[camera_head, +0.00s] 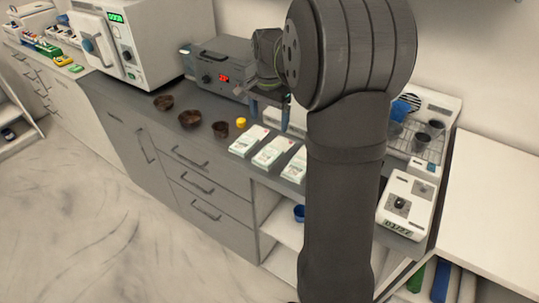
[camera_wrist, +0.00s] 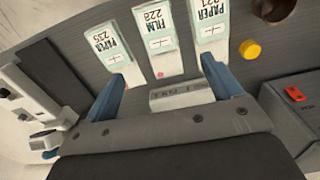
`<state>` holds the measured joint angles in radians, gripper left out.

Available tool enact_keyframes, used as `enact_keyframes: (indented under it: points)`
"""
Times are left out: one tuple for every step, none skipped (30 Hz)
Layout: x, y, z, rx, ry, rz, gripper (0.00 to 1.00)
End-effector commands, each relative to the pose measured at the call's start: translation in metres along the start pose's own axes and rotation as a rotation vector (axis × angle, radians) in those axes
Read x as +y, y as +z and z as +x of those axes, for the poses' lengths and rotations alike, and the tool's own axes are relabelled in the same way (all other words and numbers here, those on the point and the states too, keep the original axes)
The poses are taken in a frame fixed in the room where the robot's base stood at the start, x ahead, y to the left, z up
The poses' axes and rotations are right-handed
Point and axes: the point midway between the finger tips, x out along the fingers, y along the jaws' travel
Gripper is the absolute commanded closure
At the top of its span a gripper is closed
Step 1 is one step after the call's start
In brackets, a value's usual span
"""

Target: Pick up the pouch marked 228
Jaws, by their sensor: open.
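The pouch marked 228 (camera_wrist: 157,40) is a white and pale green packet labelled FILM, with a small red dot near its lower end. It lies between two similar PAPER pouches, 235 (camera_wrist: 114,52) on the left and 221 (camera_wrist: 209,30) on the right. In the head view the middle pouch (camera_head: 272,152) lies flat on the grey counter; its number is too small to read there. My gripper (camera_wrist: 168,88) is open and empty, its blue fingers apart. In the head view my gripper (camera_head: 269,112) hangs behind the pouch row, above the counter.
A pale box (camera_wrist: 181,96) shows between my fingers. A yellow cap (camera_head: 241,122) and brown bowls (camera_head: 190,118) stand left of the pouches. My arm hides part of the right counter, near a white device (camera_head: 405,205).

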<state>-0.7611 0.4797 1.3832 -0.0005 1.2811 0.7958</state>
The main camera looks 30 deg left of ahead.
Motion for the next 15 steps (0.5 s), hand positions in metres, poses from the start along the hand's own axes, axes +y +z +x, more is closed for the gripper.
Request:
enact_keyframes:
  points:
    - [0.001,0.000,0.012,-0.003,0.003,0.000,0.16]
    - [0.001,0.000,0.019,-0.002,0.002,0.000,0.16]
    - [0.001,0.000,0.028,-0.003,0.003,0.000,0.16]
    - [0.000,0.000,0.034,-0.002,0.002,0.000,0.16]
    - [0.001,0.000,0.040,-0.003,0.002,0.000,0.16]
    - [0.001,0.000,0.047,-0.002,0.001,0.000,0.16]
    - [0.001,0.000,0.052,-0.002,0.001,0.000,0.16]
    - [0.000,0.000,0.057,-0.001,0.001,0.000,0.16]
    - [0.000,0.000,0.062,-0.001,0.001,0.000,0.16]
    - [0.000,0.000,0.065,-0.001,0.000,0.000,0.16]
    - [0.000,0.000,0.068,0.000,0.000,0.000,0.16]
    - [0.000,-0.001,0.070,0.001,-0.001,0.000,0.16]
    - [0.000,-0.001,0.071,0.001,-0.001,0.000,0.16]
    - [0.000,-0.001,0.072,0.001,-0.001,0.000,0.16]
    - [0.000,0.000,0.075,0.000,-0.001,0.000,0.16]
